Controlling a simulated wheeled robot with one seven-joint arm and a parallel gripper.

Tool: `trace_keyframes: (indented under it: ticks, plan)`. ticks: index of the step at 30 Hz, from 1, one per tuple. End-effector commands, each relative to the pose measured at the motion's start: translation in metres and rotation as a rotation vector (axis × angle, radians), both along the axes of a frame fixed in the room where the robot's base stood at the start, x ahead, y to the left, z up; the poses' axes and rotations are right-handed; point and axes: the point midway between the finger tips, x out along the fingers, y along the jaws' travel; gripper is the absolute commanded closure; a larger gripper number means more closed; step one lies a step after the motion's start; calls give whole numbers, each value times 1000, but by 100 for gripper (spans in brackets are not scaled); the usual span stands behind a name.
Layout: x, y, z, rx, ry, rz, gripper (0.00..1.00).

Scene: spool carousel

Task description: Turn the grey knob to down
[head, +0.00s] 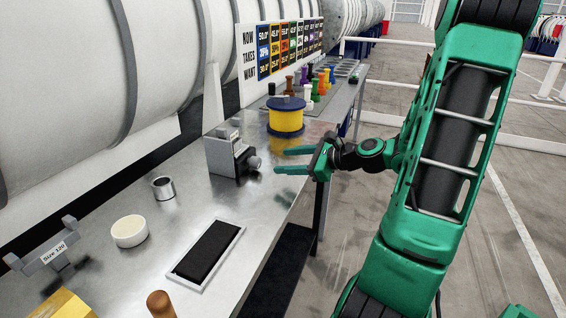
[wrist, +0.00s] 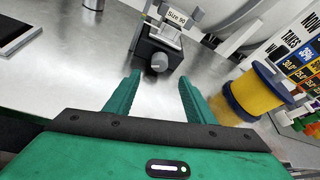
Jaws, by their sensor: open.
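The grey knob (head: 254,162) sticks out from the front of a small grey and black stand (head: 223,156) on the metal bench. In the wrist view, the knob (wrist: 158,62) is round and grey below a "Size 90" label (wrist: 177,17). I cannot make out which way the knob is turned. My gripper (head: 281,161) is open and empty, just right of the knob in the head view. In the wrist view, the fingers of my gripper (wrist: 160,77) point at the knob, which sits centrally beyond the gap between the tips. The fingers are apart from it.
A yellow spool with blue flanges (head: 286,118) stands behind the knob stand. A metal cup (head: 163,188), a cream bowl (head: 130,232) and a black-centred tray (head: 207,252) are nearer. Several coloured pieces (head: 308,98) stand farther back.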

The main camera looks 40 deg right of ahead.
Motion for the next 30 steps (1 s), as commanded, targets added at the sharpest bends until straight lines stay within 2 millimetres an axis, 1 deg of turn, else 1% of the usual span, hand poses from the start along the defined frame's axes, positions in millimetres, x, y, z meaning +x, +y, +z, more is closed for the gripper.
trace_keyframes:
  ticks: [5,12,17,20,23,30]
  plan:
    - [1,-1,0,9,5,2,50]
    - [7,-13,0,192,124,24,50]
    - [8,-15,0,267,184,30,50]
    - [13,-12,-2,274,189,32,50]
    - [23,-4,-8,273,189,33,50]
    - [56,18,-24,274,188,35,50]
